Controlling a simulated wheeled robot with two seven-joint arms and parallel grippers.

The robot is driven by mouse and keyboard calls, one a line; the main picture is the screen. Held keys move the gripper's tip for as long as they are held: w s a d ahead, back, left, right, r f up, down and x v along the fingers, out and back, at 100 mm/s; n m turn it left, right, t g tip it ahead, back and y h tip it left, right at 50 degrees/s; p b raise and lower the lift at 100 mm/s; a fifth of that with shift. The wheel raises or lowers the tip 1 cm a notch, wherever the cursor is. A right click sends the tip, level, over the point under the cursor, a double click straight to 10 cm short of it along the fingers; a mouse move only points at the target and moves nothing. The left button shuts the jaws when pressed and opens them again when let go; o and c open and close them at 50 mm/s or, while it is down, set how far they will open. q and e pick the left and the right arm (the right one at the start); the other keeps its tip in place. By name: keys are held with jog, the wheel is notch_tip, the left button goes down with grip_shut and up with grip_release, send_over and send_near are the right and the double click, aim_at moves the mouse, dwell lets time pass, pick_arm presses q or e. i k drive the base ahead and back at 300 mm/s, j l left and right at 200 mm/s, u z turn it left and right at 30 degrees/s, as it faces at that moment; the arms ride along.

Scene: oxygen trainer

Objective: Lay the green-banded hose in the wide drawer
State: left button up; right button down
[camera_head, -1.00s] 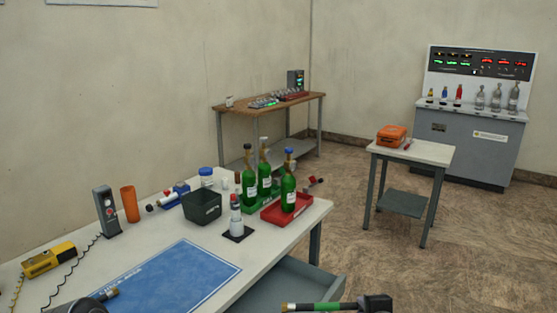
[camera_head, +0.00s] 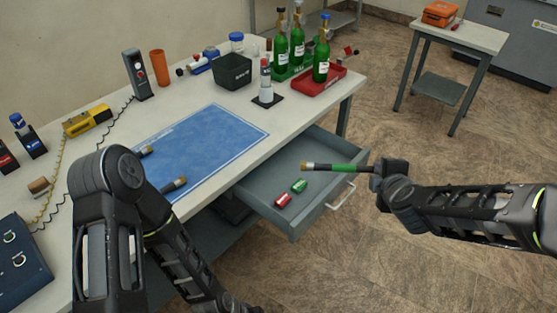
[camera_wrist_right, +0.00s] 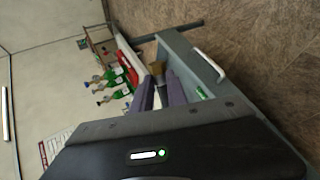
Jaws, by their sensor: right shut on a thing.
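The green-banded hose (camera_head: 335,168) is a short dark hose with a green band and a brass end pointing left. My right gripper (camera_head: 376,171) is shut on its right end and holds it level above the drawer's right part. In the right wrist view the brass end (camera_wrist_right: 157,68) shows between my fingers (camera_wrist_right: 160,92). The wide drawer (camera_head: 262,200) is pulled out below the table's front edge. A red piece (camera_head: 283,201) and a green piece (camera_head: 299,186) lie inside it. My left arm covers the table's left front; its gripper is out of view.
The table (camera_head: 215,92) carries a blue mat (camera_head: 215,140), green bottles (camera_head: 298,45), a dark bin (camera_head: 234,72) and a yellow device (camera_head: 88,121). Two brass-ended dark pieces show beside my left arm. A side table (camera_head: 470,35) stands at the back right. Floor right of the drawer is clear.

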aim_at(275, 164)
jog(key=i+l+u, duration=0.25)
jog(key=l+u, duration=0.3)
jog(key=i+l+u, duration=0.1)
jog(key=l+u, duration=0.15)
jog(key=i+l+u, duration=0.1)
jog(key=l+u, duration=0.15)
jog(key=l, duration=0.15)
